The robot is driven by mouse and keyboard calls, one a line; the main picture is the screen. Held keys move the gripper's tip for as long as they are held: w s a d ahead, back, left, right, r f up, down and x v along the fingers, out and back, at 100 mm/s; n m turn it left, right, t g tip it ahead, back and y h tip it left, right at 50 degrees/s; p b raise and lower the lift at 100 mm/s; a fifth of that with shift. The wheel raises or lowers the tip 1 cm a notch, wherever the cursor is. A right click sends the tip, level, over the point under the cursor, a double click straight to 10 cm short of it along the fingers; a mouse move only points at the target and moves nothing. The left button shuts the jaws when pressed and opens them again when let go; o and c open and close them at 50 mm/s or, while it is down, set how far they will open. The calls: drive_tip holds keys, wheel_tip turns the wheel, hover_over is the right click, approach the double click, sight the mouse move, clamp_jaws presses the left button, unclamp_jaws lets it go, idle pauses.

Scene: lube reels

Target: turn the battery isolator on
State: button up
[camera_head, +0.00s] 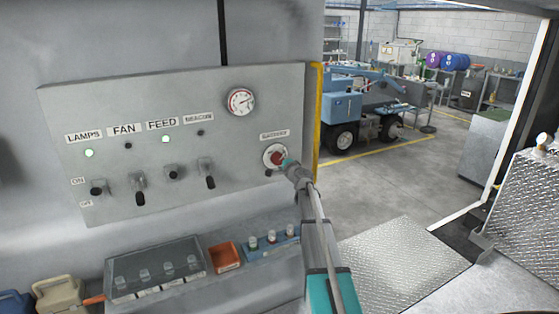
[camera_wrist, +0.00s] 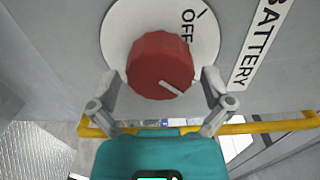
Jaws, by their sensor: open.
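The battery isolator is a red round knob (camera_wrist: 160,62) on a white disc (camera_wrist: 122,22). The disc carries the word OFF and a tick, with a BATTERY label (camera_wrist: 262,40) beside it. A white line on the knob points to the lower right in the wrist view, away from the OFF tick. In the head view the knob (camera_head: 277,157) is at the right of the grey panel. My gripper (camera_wrist: 163,80) is open, with one finger on each side of the knob. I cannot tell whether the fingers touch it. Any ON mark is hidden.
The grey panel (camera_head: 70,190) also holds several switches, lamps and a gauge (camera_head: 241,102). Below are a grey tray (camera_head: 155,268), an orange bin (camera_head: 224,257) and a blue rack (camera_head: 270,243). A yellow rail (camera_head: 317,120) edges the panel; open floor lies beyond.

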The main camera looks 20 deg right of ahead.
drive_tip(key=s, duration=1.1)
drive_tip(key=shift+s+d, duration=0.15)
drive_tip(key=shift+s, duration=0.05)
drive_tip(key=s+a+f+n+g+y, duration=0.2)
drive_tip(key=s+a+f+n+g, duration=0.15)
drive_tip(key=a, duration=0.45)
drive_tip(key=s+a+f+n+g+y, duration=0.2)
drive_tip(key=s+a+f+n, duration=0.15)
drive_tip(key=a, duration=0.45)
drive_tip(key=s+a+f+n+g+y, duration=0.25)
drive_tip(key=a+n, duration=0.25)
drive_tip(key=a, duration=0.3)
drive_tip(key=s+a+f+n+g+h, duration=0.2)
drive_tip(key=s+f+n+g+h, duration=0.1)
drive_tip(key=s, duration=0.7)
drive_tip(key=s+a+f+n+g+h, duration=0.2)
drive_tip(key=s+f+g+h, duration=0.2)
drive_tip(key=s, duration=0.6)
wheel_tip(320, 180, down, 2)
drive_tip(key=g, duration=0.3)
drive_tip(key=shift+n, duration=0.4)
